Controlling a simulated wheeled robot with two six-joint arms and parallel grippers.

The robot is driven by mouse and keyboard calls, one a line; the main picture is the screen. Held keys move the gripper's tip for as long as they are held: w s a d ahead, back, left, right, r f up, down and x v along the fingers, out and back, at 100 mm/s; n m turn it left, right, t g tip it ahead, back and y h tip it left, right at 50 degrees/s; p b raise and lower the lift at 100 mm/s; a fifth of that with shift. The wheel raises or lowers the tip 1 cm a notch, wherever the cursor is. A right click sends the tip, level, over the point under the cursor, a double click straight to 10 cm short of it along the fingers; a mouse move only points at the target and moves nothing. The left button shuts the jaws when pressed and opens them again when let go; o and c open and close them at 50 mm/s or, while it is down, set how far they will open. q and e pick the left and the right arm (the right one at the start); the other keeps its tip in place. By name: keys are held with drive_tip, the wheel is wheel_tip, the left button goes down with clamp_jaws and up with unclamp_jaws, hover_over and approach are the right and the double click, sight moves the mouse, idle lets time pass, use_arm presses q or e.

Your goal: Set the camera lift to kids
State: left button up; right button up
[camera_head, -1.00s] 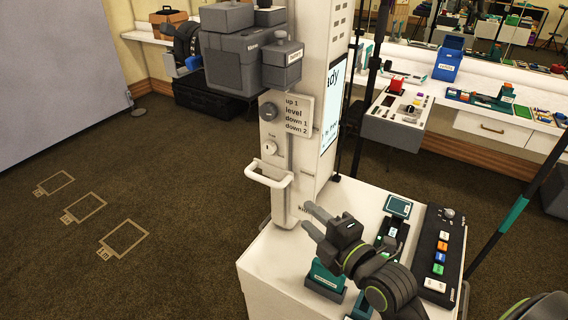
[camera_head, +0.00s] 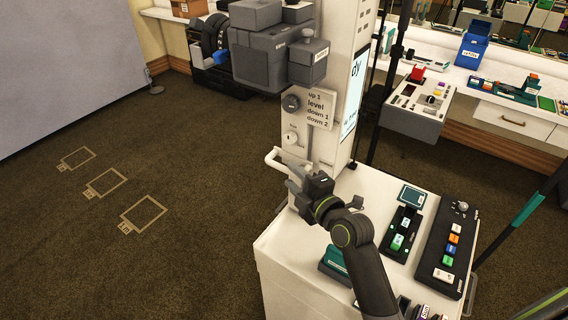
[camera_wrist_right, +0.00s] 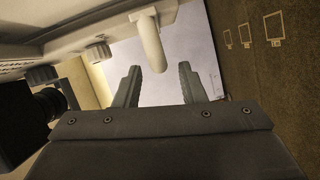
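The camera lift is a white column (camera_head: 335,120) carrying a grey camera (camera_head: 270,55). A white handle (camera_head: 274,158) sticks out low on its front. Above it are a small knob (camera_head: 290,138) and a dark dial (camera_head: 290,103) beside a plate (camera_head: 319,107) reading up 1, level, down 1, down 2. My right gripper (camera_head: 291,179) is at the handle, covering part of it. In the right wrist view its two fingers (camera_wrist_right: 159,86) are apart, with the white handle (camera_wrist_right: 149,42) reaching between them; contact cannot be told. The kids label is not visible now. My left gripper is not in view.
The white cabinet top (camera_head: 285,245) below the column holds a button panel (camera_head: 448,250), a small device (camera_head: 402,230) and a teal item (camera_head: 335,262). A dark stand pole rises behind the column. Open carpet with floor frames (camera_head: 143,214) lies left.

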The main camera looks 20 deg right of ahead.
sight(289, 173)
drive_tip(key=shift+p+x, duration=0.5)
drive_tip(key=shift+x, duration=1.95)
clamp_jaws()
